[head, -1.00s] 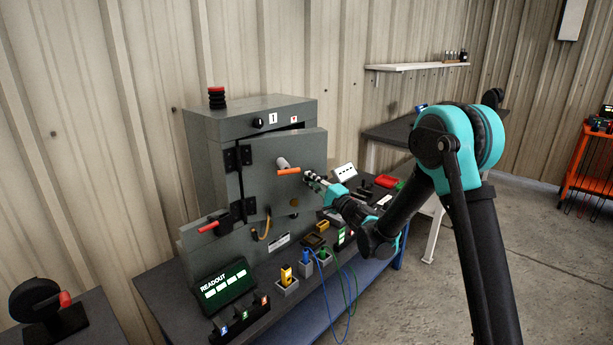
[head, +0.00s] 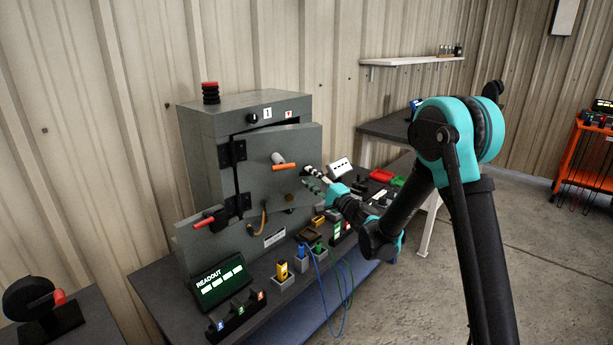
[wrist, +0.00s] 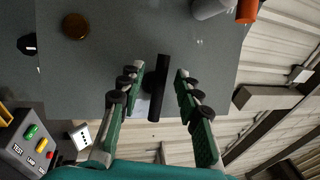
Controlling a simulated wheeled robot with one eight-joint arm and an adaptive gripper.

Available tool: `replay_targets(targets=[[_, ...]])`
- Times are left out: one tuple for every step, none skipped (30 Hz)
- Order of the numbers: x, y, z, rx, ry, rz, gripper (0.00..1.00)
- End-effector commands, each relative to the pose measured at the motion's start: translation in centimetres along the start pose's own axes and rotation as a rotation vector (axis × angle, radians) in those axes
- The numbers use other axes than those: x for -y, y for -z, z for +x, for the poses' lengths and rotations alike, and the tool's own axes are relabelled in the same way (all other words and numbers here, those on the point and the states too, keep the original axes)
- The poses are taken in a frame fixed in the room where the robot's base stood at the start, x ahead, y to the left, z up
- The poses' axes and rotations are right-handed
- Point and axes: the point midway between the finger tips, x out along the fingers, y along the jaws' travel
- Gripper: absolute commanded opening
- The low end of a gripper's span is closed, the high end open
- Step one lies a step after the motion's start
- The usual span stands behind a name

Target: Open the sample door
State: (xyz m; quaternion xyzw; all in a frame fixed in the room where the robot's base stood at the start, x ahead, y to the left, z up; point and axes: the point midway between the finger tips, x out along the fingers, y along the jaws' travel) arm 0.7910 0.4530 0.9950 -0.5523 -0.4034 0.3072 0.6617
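The grey door (head: 262,182) on the enclosure (head: 200,150) hangs on black hinges at its left and stands ajar, with a dark gap along its top. It carries an orange-tipped lever (head: 284,167) and a brown round knob (head: 289,197). My gripper (head: 308,178) is at the door's right edge. In the wrist view my gripper (wrist: 158,90) is open, its green fingers on either side of a black bar (wrist: 158,88) at the edge of the grey door (wrist: 110,60). Gaps show between bar and fingers. The orange lever (wrist: 247,10) and brown knob (wrist: 75,26) also show there.
A red lever (head: 204,222) sits left of the door. Open floor (head: 530,240) lies to the right.

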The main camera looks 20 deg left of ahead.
Motion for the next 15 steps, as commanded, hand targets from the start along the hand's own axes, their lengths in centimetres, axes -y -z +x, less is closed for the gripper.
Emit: replay_targets(targets=[[0.0, 0.1, -1.1, -0.001, 0.0, -0.001, 0.34], [0.0, 0.0, -1.7, -0.001, 0.0, -0.002, 0.34], [0.0, 0.1, -2.6, -0.002, 0.0, -0.003, 0.34], [0.0, 0.1, -3.3, -0.002, 0.0, -0.003, 0.34], [0.0, 0.1, -3.9, -0.002, 0.0, -0.002, 0.34], [0.0, 0.0, -4.7, -0.001, 0.0, -0.001, 0.34], [0.0, 0.0, -5.2, -0.001, 0.0, -0.001, 0.34], [0.0, 0.1, -5.8, -0.001, 0.0, -0.001, 0.34], [0.0, 0.1, -6.5, -0.002, 0.0, -0.002, 0.34], [0.0, 0.0, -6.9, -0.001, 0.0, -0.002, 0.34], [0.0, 0.0, -7.3, 0.0, 0.0, -0.002, 0.34], [0.0, 0.0, -7.9, 0.0, 0.0, -0.002, 0.34], [0.0, 0.0, -8.2, 0.0, 0.0, -0.002, 0.34], [0.0, 0.0, -8.4, 0.0, 0.0, -0.002, 0.34], [0.0, 0.0, -8.8, 0.0, 0.0, -0.002, 0.34]])
